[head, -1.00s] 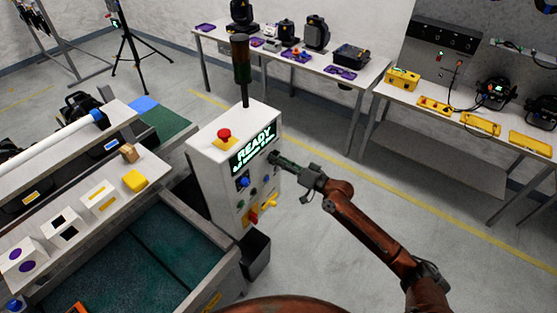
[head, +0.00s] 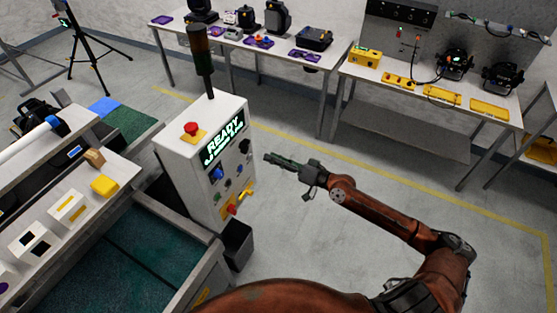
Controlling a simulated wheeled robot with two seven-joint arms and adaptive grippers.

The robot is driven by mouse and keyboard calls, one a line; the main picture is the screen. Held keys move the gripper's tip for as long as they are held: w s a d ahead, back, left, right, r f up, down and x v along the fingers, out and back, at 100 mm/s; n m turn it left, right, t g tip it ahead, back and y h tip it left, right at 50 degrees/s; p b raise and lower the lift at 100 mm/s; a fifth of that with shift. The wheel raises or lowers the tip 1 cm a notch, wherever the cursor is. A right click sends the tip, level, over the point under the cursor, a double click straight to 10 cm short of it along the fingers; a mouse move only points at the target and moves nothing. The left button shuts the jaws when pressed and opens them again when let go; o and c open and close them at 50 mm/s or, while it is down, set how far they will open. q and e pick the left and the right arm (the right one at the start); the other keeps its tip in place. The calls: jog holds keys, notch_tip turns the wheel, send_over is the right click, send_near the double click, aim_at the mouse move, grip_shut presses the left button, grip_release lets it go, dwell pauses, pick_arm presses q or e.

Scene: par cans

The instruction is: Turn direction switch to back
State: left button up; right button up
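A white control box (head: 183,150) stands left of centre, with a lit display (head: 224,138) reading READY on its slanted face. Below the display are a blue knob (head: 216,174) and several small dark knobs and buttons. Lower down are a red-and-yellow switch (head: 232,209) and a yellow handle (head: 245,194). I cannot tell which control is the direction switch, nor its setting; labels are too small. My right gripper (head: 268,158) is right of the panel, pointing left, apart from it and apparently empty. Its fingers look close together, but the gap is unclear. My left gripper is not in view.
A red emergency button (head: 192,129) and a dark signal tower (head: 201,55) are on top of the box. A conveyor (head: 150,240) with a ledge of blocks lies left. A dark bin (head: 237,245) stands below the panel. The floor right of the box is clear.

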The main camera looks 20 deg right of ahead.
jog(key=shift+v, duration=0.85)
jog(key=shift+r, duration=0.1)
